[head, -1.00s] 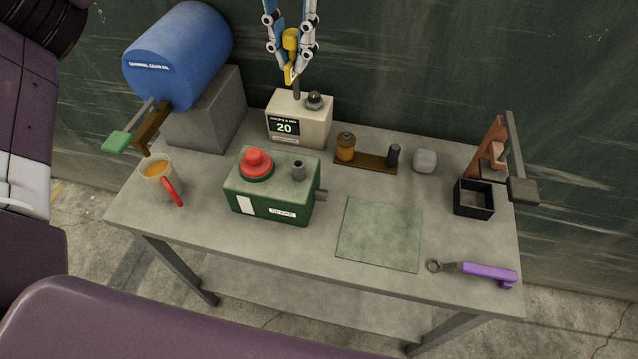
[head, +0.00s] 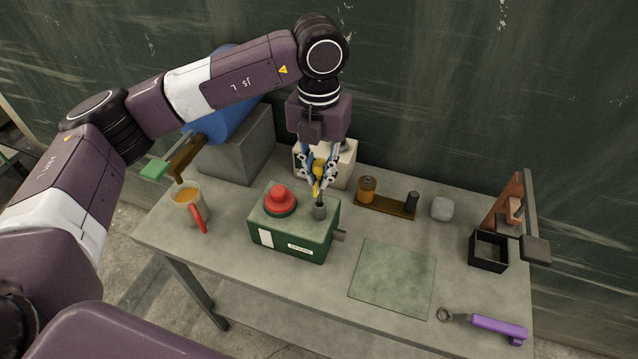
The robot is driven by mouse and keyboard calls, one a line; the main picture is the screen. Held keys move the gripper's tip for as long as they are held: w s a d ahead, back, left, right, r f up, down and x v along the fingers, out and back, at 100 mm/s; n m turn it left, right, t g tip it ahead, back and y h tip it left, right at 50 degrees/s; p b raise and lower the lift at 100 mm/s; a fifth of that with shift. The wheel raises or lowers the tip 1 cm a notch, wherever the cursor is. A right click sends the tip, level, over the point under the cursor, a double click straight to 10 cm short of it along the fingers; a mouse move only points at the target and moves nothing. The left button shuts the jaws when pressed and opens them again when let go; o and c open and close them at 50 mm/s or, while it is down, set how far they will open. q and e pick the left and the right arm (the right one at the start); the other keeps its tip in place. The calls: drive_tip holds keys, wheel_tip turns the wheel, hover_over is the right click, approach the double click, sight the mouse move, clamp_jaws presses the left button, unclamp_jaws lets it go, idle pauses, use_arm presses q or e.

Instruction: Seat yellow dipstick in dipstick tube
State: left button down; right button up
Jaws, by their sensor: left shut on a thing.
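The green box (head: 297,243), labelled SPARE, stands on the table with a red cap (head: 280,198) on top. The short grey dipstick tube (head: 320,213) rises from its top at the right. My left gripper (head: 318,180) is directly above the tube, fingers pointing down, shut on the yellow dipstick (head: 319,168). The dipstick's lower end is at or just over the tube's mouth. I cannot tell whether it is inside. My right gripper is out of view.
A cup of amber liquid with a red handle (head: 190,208) stands left of the green box. A white timer box (head: 345,169) is close behind my gripper. A flat green mat (head: 393,278), a black tray (head: 488,252) and a purple-handled wrench (head: 497,329) lie to the right.

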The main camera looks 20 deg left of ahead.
sight(319, 190)
use_arm(q)
wheel_tip(319, 190, down, 4)
drive_tip(key=shift+f+p, duration=0.1)
drive_tip(key=shift+p, duration=0.6)
drive_tip(key=shift+f, duration=0.15)
drive_tip(key=shift+f, duration=0.1)
drive_tip(key=shift+f+b, duration=0.15)
drive_tip(key=shift+b, duration=0.15)
drive_tip(key=c, duration=1.7)
unclamp_jaws()
drive_tip(key=shift+c, duration=0.2)
